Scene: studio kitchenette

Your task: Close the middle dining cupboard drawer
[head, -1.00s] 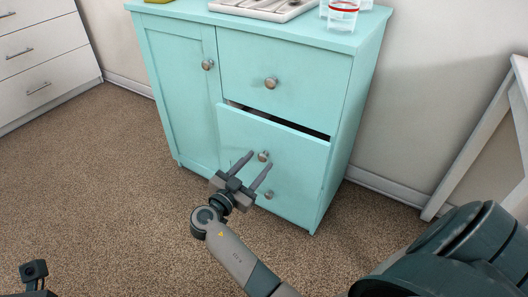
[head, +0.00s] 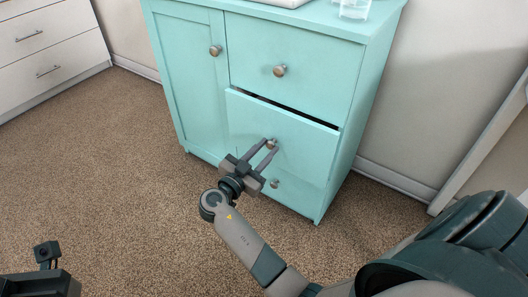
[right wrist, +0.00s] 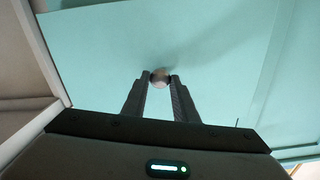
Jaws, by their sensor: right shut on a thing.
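The turquoise cupboard (head: 190,75) has a door on its left and a column of drawers on its right. Its middle drawer (head: 305,138) stands out a little, with a dark gap along its top edge. My right gripper (head: 270,146) is at this drawer's front, shut on its round metal knob (right wrist: 160,77). In the right wrist view the two fingertips (right wrist: 160,80) press on the knob from both sides. The top drawer (head: 320,62) and the lower drawer (head: 262,178) look shut. The left gripper is not clearly visible.
A white drawer unit (head: 45,50) stands at the far left. A white table leg (head: 490,150) is at the right. A clear glass (head: 355,9) and part of a tray stand on the cupboard top. The carpet (head: 110,170) in front is clear.

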